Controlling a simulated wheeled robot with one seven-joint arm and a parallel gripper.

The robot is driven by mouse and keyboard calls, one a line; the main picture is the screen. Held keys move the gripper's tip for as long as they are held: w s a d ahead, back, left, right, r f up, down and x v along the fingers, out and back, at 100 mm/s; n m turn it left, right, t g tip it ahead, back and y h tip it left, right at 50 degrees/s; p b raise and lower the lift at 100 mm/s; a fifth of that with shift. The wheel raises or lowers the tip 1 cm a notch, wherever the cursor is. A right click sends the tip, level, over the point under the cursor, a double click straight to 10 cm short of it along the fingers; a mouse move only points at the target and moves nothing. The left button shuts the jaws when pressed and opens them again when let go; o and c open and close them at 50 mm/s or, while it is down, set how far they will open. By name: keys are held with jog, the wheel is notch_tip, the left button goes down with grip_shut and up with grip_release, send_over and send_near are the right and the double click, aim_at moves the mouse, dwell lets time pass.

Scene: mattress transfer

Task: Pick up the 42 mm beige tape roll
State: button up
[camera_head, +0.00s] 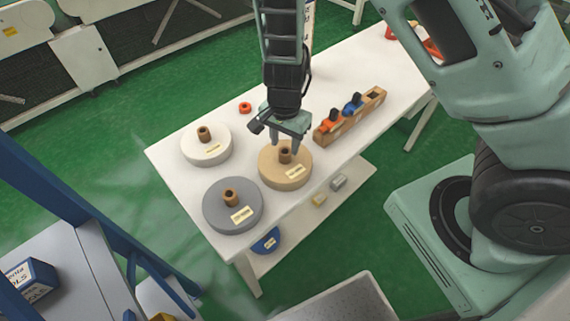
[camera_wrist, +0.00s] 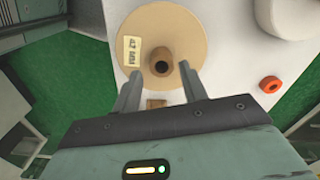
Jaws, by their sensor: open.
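The beige tape roll (camera_head: 285,170) lies flat on the white table, with a brown core standing up at its centre and a pale label on top. In the wrist view the beige roll (camera_wrist: 190,35) is just beyond the fingertips, its label reading roughly "42 mm". My gripper (camera_head: 286,143) is open and empty above the beige roll's core. In the wrist view my gripper's two fingers (camera_wrist: 161,85) point toward the core, one on each side of its near end. I cannot tell the exact height gap between fingertips and core.
A white roll (camera_head: 198,150) and a grey roll (camera_head: 222,212) lie on the white table (camera_head: 166,152) to the left. A small red ring (camera_head: 245,107) lies behind. A wooden holder (camera_head: 352,122) with orange and blue tools stands close at right.

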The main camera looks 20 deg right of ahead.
aim_at(286, 153)
notch_tip(286, 153, down, 5)
jog(key=shift+s+r+b, duration=0.15)
jog(key=shift+r+b, duration=0.05)
jog(key=shift+b, duration=0.15)
grip_shut()
